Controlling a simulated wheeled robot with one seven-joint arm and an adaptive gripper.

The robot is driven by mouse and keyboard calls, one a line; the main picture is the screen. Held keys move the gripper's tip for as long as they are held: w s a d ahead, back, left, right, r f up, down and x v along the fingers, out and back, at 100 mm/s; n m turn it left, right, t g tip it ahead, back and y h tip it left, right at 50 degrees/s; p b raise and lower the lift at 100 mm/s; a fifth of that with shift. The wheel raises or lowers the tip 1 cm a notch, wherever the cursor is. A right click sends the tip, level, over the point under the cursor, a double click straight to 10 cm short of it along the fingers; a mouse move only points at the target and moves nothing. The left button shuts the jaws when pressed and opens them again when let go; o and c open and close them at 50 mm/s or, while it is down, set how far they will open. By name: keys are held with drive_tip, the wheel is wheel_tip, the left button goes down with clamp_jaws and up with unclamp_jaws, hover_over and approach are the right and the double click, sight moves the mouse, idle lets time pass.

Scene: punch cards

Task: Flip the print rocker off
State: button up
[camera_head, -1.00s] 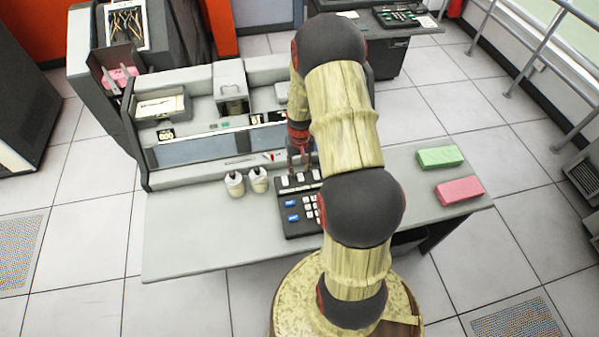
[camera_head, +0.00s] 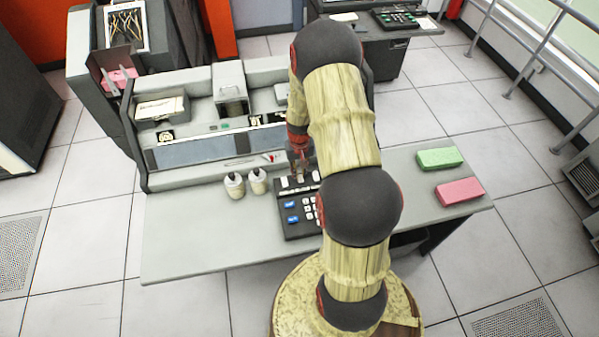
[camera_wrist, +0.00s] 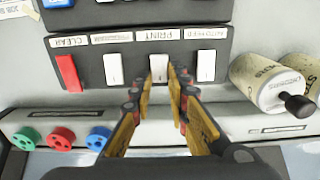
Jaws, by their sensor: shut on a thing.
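The print rocker (camera_wrist: 158,66) is a white switch under a label reading PRINT, upside down in the wrist view. My gripper (camera_wrist: 159,78) has its two fingertips on either side of it and is shut on it. In the head view my gripper (camera_head: 298,172) is at the top row of the black keypad panel (camera_head: 297,226), partly hidden by my arm. The rocker's exact tilt is hard to tell.
A red rocker (camera_wrist: 68,73) marked CLEAR and white rockers (camera_wrist: 113,69) (camera_wrist: 206,65) flank it closely. Green (camera_head: 440,158) and pink (camera_head: 459,191) card stacks lie right. The desk's front left is clear.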

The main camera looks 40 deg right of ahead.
clamp_jaws()
drive_tip(key=shift+s+a+t+h+b, duration=0.25)
drive_tip(key=shift+t+h+b, duration=0.35)
drive_tip(key=shift+t+b, duration=0.45)
drive_tip(key=t+b, duration=0.1)
drive_tip(key=b, duration=0.2)
drive_tip(key=shift+s+h, duration=0.15)
drive_tip(key=shift+h, duration=0.15)
drive_tip(key=t+b, duration=0.1)
drive_tip(key=b, duration=0.3)
drive_tip(key=shift+h, duration=0.3)
drive_tip(key=shift+s+a+r+b, duration=0.1)
drive_tip(key=shift+s+r+b, duration=0.1)
drive_tip(key=shift+b, duration=0.9)
drive_tip(key=o, duration=0.8)
unclamp_jaws()
